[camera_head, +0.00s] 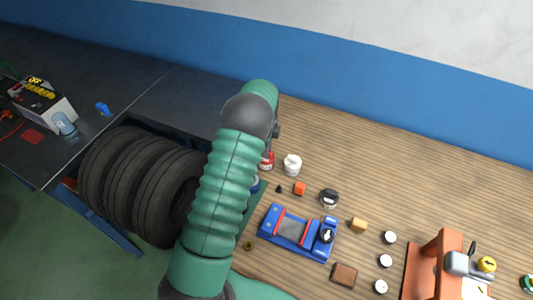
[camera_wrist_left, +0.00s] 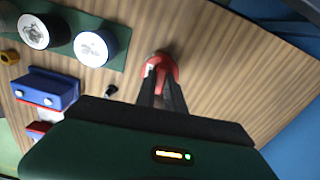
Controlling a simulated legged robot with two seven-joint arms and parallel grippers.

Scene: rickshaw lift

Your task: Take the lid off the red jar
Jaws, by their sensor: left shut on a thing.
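The red jar (camera_head: 266,161) stands on the wooden bench top beside a white jar (camera_head: 292,165); my left arm covers part of it in the head view. In the left wrist view the red jar (camera_wrist_left: 161,66) shows as a round red top with a whitish patch. My left gripper (camera_wrist_left: 161,82) reaches down to it, with its two dark fingers close together at the top. The gripper is shut on the red jar's lid; the exact contact is hard to see. In the head view the fingertips are mostly hidden behind my arm. My right gripper is not in view.
Two round containers (camera_wrist_left: 96,47) stand on a green mat (camera_wrist_left: 118,63). Tyres (camera_head: 137,185) stand left of my arm. The bench behind the jars is clear.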

